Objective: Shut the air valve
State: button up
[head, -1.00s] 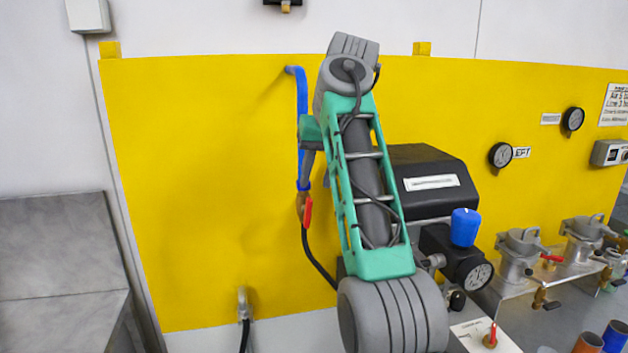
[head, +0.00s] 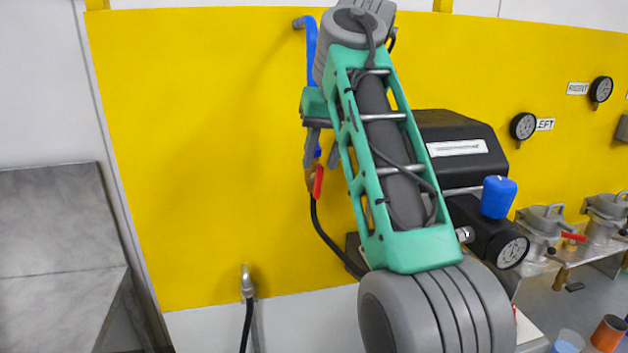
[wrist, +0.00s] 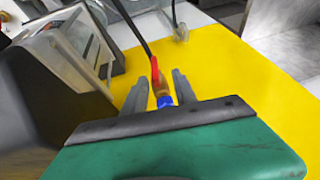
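The air valve is a small brass valve with a red lever (head: 318,181), at the lower end of the blue pipe (head: 311,45) on the yellow panel. A black hose runs down from it. The lever lies roughly in line with the pipe and hose. My gripper (head: 321,160) is at the valve, its fingers pointing down. In the wrist view the red lever (wrist: 155,74) shows between the two grey fingers of my gripper (wrist: 160,78), with gaps on both sides. The fingers are open. My arm hides part of the blue pipe, and contact with the lever is unclear.
A black box unit (head: 455,145) with a blue-capped regulator (head: 497,198) and a gauge stands right of my arm. Metal pots (head: 543,222) with red-handled valves stand farther right. A wall fitting (head: 247,282) with a hose is lower left. The panel's left part is clear.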

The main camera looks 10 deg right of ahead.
aim_at(322, 170)
jog(key=b+x, duration=0.1)
jog(key=x, duration=0.2)
jog(key=d+b+x, duration=0.1)
jog(key=x, duration=0.2)
jog(key=shift+w+d, duration=0.1)
jog(key=shift+w, duration=0.1)
jog(key=shift+w+f, duration=0.1)
jog(key=shift+f, duration=0.2)
jog(key=shift+c, duration=0.4)
grip_shut()
